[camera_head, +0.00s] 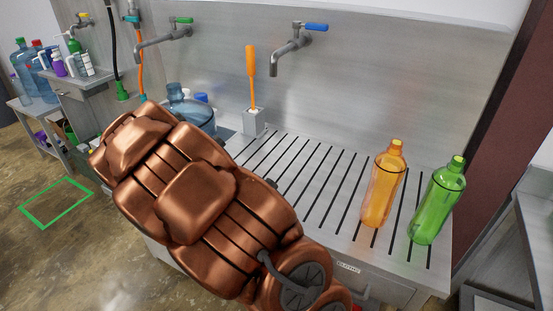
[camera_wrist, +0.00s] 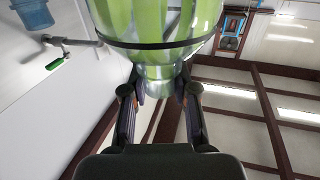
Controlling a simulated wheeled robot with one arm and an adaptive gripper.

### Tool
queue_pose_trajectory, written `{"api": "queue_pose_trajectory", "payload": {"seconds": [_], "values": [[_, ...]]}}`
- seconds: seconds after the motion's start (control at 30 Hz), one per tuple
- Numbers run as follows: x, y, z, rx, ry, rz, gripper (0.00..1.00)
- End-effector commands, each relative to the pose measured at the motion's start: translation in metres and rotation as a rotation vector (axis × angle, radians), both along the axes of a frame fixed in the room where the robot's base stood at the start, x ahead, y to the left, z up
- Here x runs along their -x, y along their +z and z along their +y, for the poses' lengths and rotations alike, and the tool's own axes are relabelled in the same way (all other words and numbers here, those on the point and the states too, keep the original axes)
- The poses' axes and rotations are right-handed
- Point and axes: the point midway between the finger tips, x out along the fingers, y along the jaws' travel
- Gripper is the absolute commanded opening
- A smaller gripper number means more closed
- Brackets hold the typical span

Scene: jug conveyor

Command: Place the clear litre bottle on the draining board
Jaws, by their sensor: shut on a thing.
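In the wrist view, my gripper (camera_wrist: 160,86) is shut on the narrow end of a clear bottle (camera_wrist: 158,58). The wide part of this bottle fills the top middle of that view, with pale green streaks and a dark band across it. In the head view my copper-coloured arm hides both the gripper and the held bottle. The ribbed steel draining board (camera_head: 325,200) lies right of my arm. An orange bottle (camera_head: 381,190) and a green bottle (camera_head: 436,205) stand upright on its right part.
A blue jug (camera_head: 188,112) is in the sink area behind my arm. A grey holder (camera_head: 254,122) with an orange-handled brush stands at the board's back left. A blue-handled tap (camera_head: 290,55) overhangs the back. The board's middle looks clear. A dark red column (camera_head: 505,100) stands right.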

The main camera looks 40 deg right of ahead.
Motion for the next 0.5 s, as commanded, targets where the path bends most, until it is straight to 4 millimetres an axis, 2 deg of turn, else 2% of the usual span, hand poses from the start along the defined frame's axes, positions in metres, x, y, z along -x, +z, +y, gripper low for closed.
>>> {"api": "queue_pose_trajectory", "payload": {"seconds": [0.03, 0.1, 0.37, 0.5], "values": [[0.002, 0.003, -0.019, -0.001, -0.014, -0.002, 0.00], [0.005, 0.007, -0.041, 0.000, -0.024, -0.002, 0.00], [0.024, 0.021, -0.112, 0.001, -0.048, -0.004, 0.00], [0.040, 0.028, -0.150, 0.002, -0.058, -0.005, 0.00]]}}
